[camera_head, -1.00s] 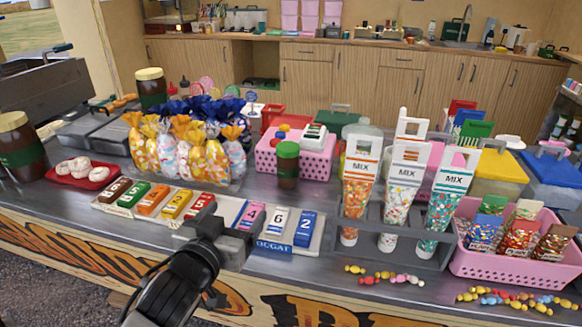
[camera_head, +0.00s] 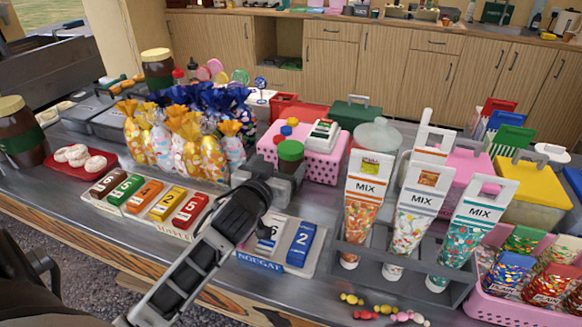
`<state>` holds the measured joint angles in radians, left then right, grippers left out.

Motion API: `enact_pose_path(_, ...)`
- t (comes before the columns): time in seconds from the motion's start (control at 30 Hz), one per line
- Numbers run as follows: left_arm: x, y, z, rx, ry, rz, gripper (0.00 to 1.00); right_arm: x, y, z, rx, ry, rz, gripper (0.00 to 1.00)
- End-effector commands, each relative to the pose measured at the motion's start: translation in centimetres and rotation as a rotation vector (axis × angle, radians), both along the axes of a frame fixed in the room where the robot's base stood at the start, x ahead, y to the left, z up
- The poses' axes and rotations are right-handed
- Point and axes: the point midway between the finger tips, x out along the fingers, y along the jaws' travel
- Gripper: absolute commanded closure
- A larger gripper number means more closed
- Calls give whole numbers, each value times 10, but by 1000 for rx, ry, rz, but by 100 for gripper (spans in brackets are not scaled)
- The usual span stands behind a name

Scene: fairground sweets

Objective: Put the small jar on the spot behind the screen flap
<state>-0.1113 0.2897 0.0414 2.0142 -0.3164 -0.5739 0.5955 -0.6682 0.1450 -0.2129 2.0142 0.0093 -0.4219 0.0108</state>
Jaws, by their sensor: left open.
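The small jar (camera_head: 290,151), dark with a green lid, stands on the counter in front of the pink basket. My left gripper (camera_head: 276,179) is open and low over the counter at the jar's near side. It hides the jar's lower part; I cannot tell whether the fingers are around the jar or only in front of it. I cannot make out a screen flap or a marked spot. My right gripper is not in view.
Wrapped sweet bags (camera_head: 185,145) stand left of the jar. Numbered nougat bars (camera_head: 300,244) lie in front. A grey rack (camera_head: 400,262) with MIX tubes stands right. A pink basket (camera_head: 318,168) is close behind the jar. Large yellow-lidded jars (camera_head: 20,140) stand left.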

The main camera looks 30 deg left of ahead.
Motion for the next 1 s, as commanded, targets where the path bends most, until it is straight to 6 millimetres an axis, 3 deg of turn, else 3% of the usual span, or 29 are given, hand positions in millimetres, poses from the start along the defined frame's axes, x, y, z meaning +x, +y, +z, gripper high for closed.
enact_pose_path(0.17, 11, 3, 0, -1, -1, 1, 20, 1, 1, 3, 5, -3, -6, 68)
enact_pose_path(0.5, 55, 11, -4, 0, 0, 0, 20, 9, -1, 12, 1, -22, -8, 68)
enact_pose_path(0.77, 57, 11, -5, 0, 1, 0, 20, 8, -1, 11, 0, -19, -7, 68)
enact_pose_path(1.0, 57, 11, -5, 0, 1, 0, 84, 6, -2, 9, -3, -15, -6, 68)
